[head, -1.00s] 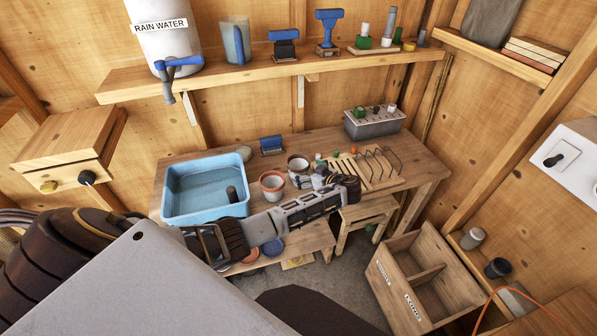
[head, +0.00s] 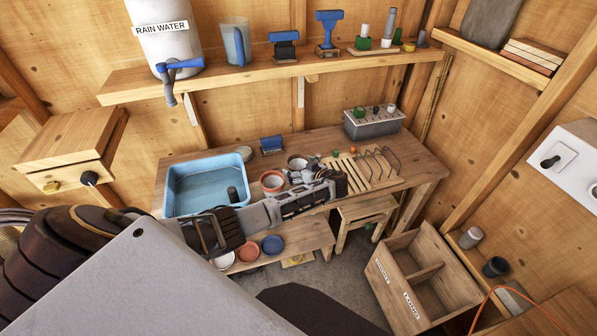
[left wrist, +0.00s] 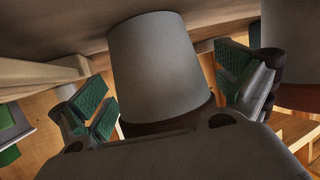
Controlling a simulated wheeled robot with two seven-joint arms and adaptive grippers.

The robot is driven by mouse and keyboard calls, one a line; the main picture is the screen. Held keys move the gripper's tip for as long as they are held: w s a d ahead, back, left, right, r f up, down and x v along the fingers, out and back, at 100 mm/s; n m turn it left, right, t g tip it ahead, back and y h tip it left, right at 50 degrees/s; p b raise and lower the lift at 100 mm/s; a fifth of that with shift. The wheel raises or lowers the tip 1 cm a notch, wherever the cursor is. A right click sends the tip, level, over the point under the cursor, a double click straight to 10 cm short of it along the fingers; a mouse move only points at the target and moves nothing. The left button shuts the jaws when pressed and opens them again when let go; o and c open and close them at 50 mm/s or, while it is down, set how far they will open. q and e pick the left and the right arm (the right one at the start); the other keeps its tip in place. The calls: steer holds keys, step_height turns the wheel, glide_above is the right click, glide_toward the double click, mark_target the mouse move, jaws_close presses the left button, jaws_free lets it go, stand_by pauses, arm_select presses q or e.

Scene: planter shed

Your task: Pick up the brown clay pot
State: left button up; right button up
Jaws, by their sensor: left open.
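A brown-rimmed pot (head: 297,162), which I take for the brown clay pot, stands on the workbench, partly hidden by my left gripper. An orange-rimmed pot (head: 272,181) stands just left of it. In the left wrist view, a shaded grey-looking pot (left wrist: 160,68) with a dark brown band lies between the two green-padded fingers of my left gripper (left wrist: 160,88). The fingers are open, with a gap visible on each side of it. In the head view my left gripper (head: 300,177) is at the brown-rimmed pot. My right gripper is not in view.
A blue water basin (head: 205,185) stands left of the pots. A slatted wooden rack (head: 365,170) with wire hoops is to their right. A blue-handled tool (head: 271,144) lies behind them. Several saucers (head: 272,245) sit on the lower shelf.

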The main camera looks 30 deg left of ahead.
arm_select(q)
steer(key=c, duration=1.3)
steer(key=shift+r, duration=0.1)
steer(key=shift+r+b, duration=0.35)
steer(key=shift+r, duration=4.6)
